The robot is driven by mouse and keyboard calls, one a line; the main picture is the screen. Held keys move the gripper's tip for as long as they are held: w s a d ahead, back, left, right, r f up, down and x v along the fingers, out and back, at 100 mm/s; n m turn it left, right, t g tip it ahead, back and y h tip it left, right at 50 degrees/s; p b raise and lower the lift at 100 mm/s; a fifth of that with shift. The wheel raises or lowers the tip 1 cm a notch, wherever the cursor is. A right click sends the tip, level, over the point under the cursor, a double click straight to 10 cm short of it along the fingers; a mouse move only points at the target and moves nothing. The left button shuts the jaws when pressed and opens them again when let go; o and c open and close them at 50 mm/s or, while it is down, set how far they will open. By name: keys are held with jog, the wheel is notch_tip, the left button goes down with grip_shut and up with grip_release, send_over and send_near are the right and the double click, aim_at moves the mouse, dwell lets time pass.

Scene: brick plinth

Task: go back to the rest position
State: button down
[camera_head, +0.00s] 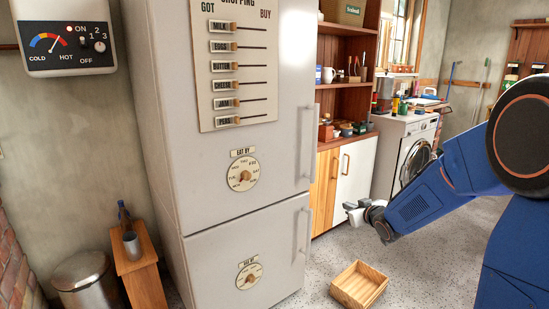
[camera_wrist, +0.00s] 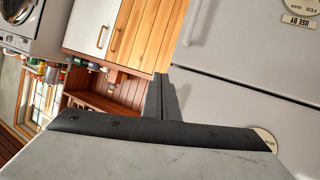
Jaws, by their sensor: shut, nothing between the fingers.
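My gripper (camera_head: 348,206) is at the end of my blue arm, in the open space in front of the low cabinet and right of the fridge. Its fingers point left toward the fridge and hold nothing. In the wrist view the fingers (camera_wrist: 161,98) are together, with the fridge and the cabinet behind them. The rest position itself is not marked in either view.
A tall fridge (camera_head: 235,160) with a slider board (camera_head: 238,60) and dials fills the middle. A wooden crate (camera_head: 359,286) lies on the floor below my gripper. A washing machine (camera_head: 400,150) stands behind my arm. A small wooden stand (camera_head: 143,265) and a bin (camera_head: 85,280) are at left.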

jog(key=s+d+r+m+g+h, duration=0.2)
jog(key=s+r, duration=0.1)
jog(key=s, duration=0.7)
jog(key=s+d+r+m+g+h, duration=0.1)
jog(key=s+d+r+h, duration=0.15)
jog(key=s, duration=0.75)
jog(key=s+a+f+g, duration=0.1)
jog(key=s+g, duration=0.1)
jog(key=s, duration=1.1)
jog(key=s+a+f+m+g+y, duration=0.1)
jog(key=s+a+g, duration=0.1)
jog(key=s, duration=1.2)
jog(key=shift+f+m+g, duration=0.3)
jog(key=shift+g, duration=0.5)
